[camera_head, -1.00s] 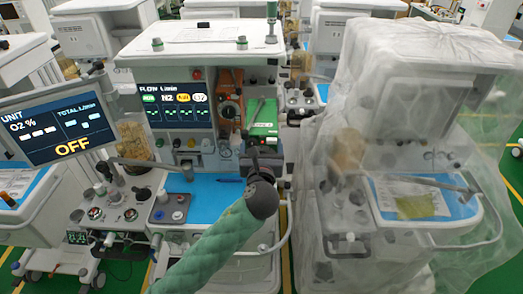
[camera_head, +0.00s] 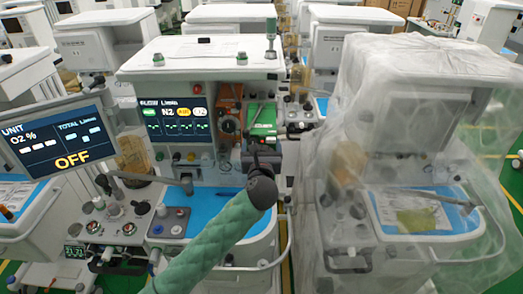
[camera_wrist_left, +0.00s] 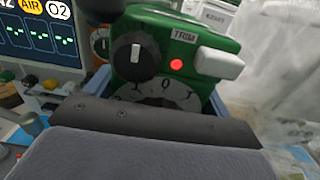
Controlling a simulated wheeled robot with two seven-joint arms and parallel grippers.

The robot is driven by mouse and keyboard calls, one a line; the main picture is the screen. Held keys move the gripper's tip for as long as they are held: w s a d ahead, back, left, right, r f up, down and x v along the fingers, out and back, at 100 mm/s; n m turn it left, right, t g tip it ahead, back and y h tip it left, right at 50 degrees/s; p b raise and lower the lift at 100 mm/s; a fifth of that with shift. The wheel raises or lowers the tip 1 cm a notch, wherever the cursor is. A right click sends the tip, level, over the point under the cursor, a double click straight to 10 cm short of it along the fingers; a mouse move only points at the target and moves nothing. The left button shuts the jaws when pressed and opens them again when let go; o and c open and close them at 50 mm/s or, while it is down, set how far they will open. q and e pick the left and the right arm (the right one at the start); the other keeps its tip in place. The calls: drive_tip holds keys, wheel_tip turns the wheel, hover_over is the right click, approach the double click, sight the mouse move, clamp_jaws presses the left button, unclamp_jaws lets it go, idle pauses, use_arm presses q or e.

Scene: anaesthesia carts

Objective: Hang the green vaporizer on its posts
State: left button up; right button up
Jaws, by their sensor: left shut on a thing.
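The green vaporizer (camera_head: 263,119) is in front of the cart's back panel, right of an orange vaporizer (camera_head: 230,108). In the left wrist view the green vaporizer (camera_wrist_left: 187,50) shows its black knob, a red button, a white lever and a grey numbered dial. My left gripper (camera_head: 260,160) is shut on the green vaporizer; the dark gripper body hides its lower part. The posts are hidden, so I cannot tell whether the vaporizer touches them. My right gripper is not in view.
The screen (camera_head: 175,120) is left of the vaporizers. A blue work surface (camera_head: 207,206) lies below. A monitor (camera_head: 58,138) on an arm stands at the left. A plastic-draped cart (camera_head: 405,150) stands close on the right.

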use_arm(q)
drive_tip(key=w, duration=2.2)
drive_tip(key=shift+w, duration=0.2)
idle(1.1)
idle(0.6)
idle(0.4)
idle(0.6)
idle(0.7)
